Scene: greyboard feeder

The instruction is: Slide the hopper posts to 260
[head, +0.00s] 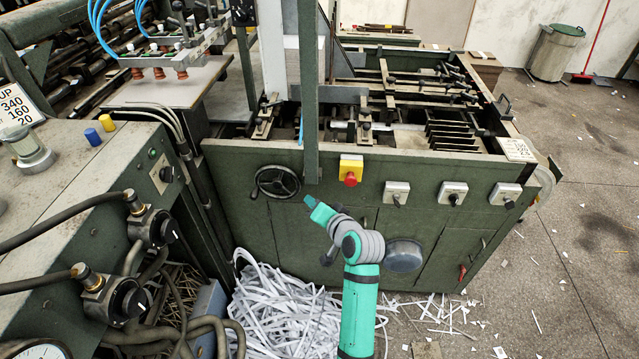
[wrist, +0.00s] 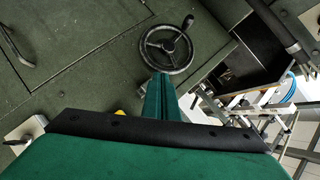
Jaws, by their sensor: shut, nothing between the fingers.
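The feeder (head: 350,185) is a green machine with an open top. Inside its top are rails and clamped blocks, among them one at the left (head: 265,118) and one in the middle (head: 365,126). I cannot tell for sure which parts are the hopper posts, and no scale reading is legible. A black handwheel (head: 277,182) is on the front panel; it also shows in the wrist view (wrist: 166,48). My gripper (head: 308,200) is shut and empty in front of the panel, just right of and below the handwheel. In the wrist view the fingers (wrist: 159,92) point towards the wheel.
A yellow box with a red button (head: 351,171) and several grey switch boxes (head: 397,193) stick out of the panel. A green upright (head: 308,90) rises above the front edge. Paper strips (head: 285,310) heap on the floor. A number card (head: 515,149) lies at the right corner.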

